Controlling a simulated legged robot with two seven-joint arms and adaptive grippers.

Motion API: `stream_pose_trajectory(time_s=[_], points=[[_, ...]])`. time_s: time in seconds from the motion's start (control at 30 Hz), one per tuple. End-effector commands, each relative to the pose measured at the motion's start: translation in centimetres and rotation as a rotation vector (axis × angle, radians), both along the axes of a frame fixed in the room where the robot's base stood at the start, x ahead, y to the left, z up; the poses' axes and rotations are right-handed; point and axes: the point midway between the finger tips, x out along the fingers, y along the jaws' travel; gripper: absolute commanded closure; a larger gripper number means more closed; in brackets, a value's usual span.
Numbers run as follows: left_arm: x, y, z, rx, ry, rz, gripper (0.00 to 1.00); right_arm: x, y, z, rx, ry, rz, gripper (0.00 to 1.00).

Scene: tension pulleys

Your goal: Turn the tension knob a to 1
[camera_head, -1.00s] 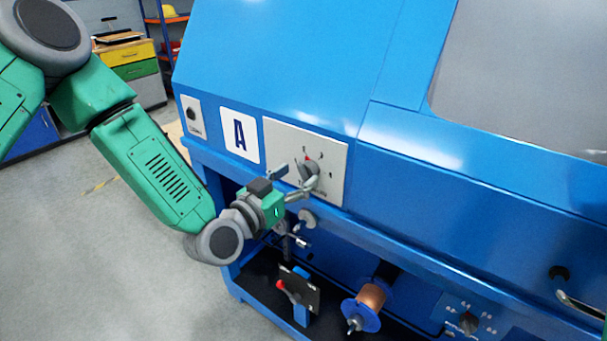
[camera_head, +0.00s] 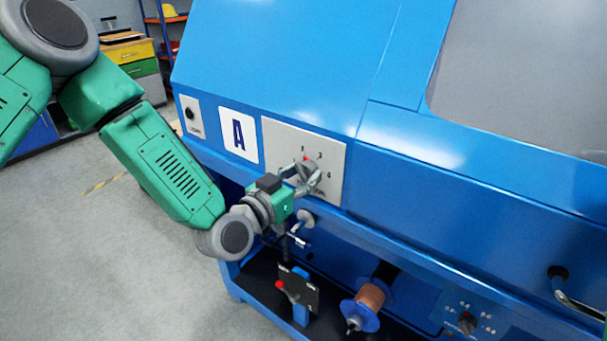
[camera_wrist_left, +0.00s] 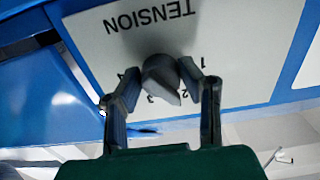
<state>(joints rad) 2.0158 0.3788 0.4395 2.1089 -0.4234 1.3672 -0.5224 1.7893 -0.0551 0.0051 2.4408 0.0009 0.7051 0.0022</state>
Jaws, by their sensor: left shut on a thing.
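The tension knob (camera_head: 307,172) is grey with a red pointer mark. It sits on a pale plate (camera_head: 333,151) with printed numbers, to the right of the "A" label (camera_head: 239,136). In the head view its red mark lies between the 2 and the 3. My left gripper (camera_head: 304,181) is shut on the knob, one finger on each side. In the left wrist view the knob (camera_wrist_left: 161,76) sits between the fingertips, and the plate appears upside down with "TENSION" and a 1 readable. My right gripper does not show.
The blue machine (camera_head: 290,60) fills most of the head view. Below the knob are a lever with a red end (camera_head: 281,285), a copper wire spool (camera_head: 370,297) and a smaller knob (camera_head: 467,322). A bent handle (camera_head: 575,296) sticks out at the right. Open floor lies left.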

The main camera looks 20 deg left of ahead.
Motion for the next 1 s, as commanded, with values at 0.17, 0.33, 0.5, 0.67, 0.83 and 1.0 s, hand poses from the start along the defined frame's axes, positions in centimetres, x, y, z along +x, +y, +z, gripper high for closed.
stream_pose_trajectory(time_s=[0.17,0.33,0.5,0.67,0.83,1.0], points=[[0.05,0.17,-0.19,0.001,0.004,0.003,0.96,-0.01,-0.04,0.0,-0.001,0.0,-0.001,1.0],[0.05,0.13,-0.21,-0.004,0.006,0.001,0.95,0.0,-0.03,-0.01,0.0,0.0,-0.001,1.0],[0.06,0.16,-0.26,-0.039,0.019,0.003,0.95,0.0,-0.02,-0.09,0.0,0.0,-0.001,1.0],[0.07,0.18,-0.33,-0.116,0.049,0.004,0.95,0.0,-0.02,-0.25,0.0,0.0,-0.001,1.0],[0.08,0.13,-0.35,-0.245,0.095,0.004,0.95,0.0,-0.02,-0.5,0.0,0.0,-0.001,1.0],[0.09,0.12,-0.36,-0.398,0.15,0.004,0.95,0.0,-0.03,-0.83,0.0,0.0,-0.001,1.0]])
